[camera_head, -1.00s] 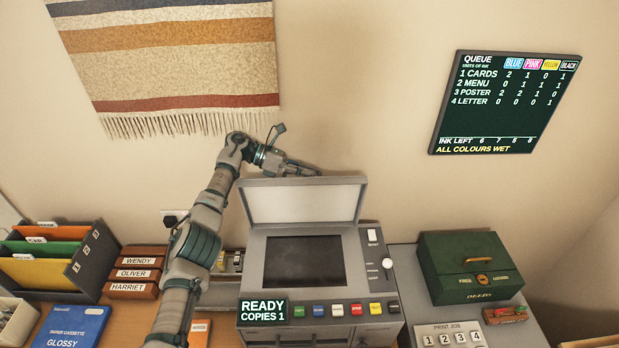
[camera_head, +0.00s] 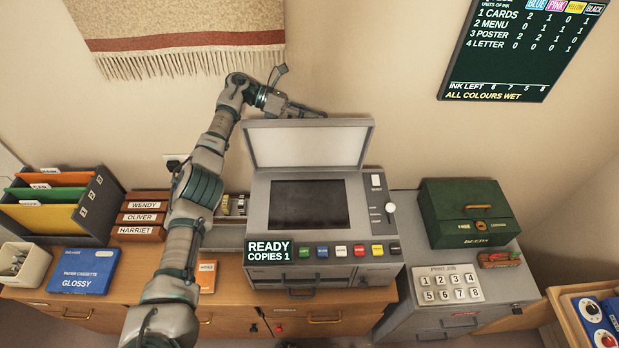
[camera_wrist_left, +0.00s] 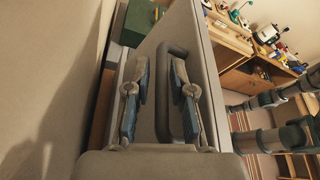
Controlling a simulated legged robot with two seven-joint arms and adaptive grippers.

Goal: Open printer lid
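The printer (camera_head: 355,215) stands on the desk with its grey lid (camera_head: 309,147) raised and tilted up, its pale inner face toward me. The dark glass (camera_head: 308,205) lies uncovered below it. In the left wrist view the two fingers (camera_wrist_left: 160,62) stand apart beside the lid's flat grey face (camera_wrist_left: 200,75). A dark bar handle (camera_wrist_left: 163,95) on that face shows between and behind the fingers; I cannot tell whether they touch it.
The printer's display (camera_head: 269,251) reads READY, COPIES 1. A green box (camera_head: 465,215) and a numbered keypad (camera_head: 447,284) sit to the right. Folders (camera_head: 50,205), name blocks (camera_head: 140,216) and a blue paper cassette (camera_head: 84,271) are left. A queue board (camera_head: 515,60) hangs on the wall.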

